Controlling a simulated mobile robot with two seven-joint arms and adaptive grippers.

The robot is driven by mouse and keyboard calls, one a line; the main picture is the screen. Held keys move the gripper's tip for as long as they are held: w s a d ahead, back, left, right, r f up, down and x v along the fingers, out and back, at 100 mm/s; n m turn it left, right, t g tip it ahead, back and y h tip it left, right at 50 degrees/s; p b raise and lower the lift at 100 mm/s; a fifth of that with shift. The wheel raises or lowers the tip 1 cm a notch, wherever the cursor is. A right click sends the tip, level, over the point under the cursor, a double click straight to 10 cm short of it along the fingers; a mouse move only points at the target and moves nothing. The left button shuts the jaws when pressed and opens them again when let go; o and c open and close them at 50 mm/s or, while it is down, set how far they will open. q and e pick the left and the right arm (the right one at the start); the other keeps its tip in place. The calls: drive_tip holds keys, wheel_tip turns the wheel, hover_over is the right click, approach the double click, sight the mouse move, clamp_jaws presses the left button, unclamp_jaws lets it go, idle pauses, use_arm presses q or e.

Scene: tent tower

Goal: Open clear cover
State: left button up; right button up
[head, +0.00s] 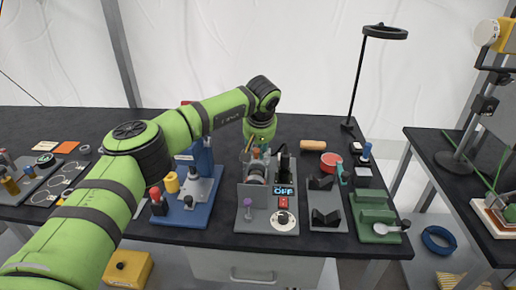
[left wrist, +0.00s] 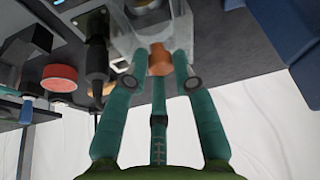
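The clear cover (left wrist: 122,42) shows in the left wrist view as a see-through box on the grey device, with a copper-orange knob (left wrist: 160,60) on its near side. In the head view the grey device (head: 254,215) stands at the middle of the table, and the cover on it is partly hidden by my gripper. My left gripper (head: 257,150) points down over the cover. In the left wrist view its teal fingers (left wrist: 159,68) are apart, one on each side of the knob, with small gaps seeming to remain. My right gripper is out of view.
The device carries an OFF display (head: 284,190), a red switch (head: 283,202), a white dial (head: 284,221) and a purple knob (head: 248,202). A blue stand (head: 190,212) is close on the left. A grey block fixture (head: 326,215) and a green holder (head: 377,215) stand on the right.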

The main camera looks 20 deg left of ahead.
use_arm(q)
drive_tip(key=shift+o, duration=1.4)
drive_tip(key=shift+a, duration=0.15)
drive_tip(key=shift+s+r, duration=0.1)
drive_tip(key=shift+r, duration=0.35)
drive_tip(key=v, duration=1.1)
drive_tip(key=shift+s, duration=0.15)
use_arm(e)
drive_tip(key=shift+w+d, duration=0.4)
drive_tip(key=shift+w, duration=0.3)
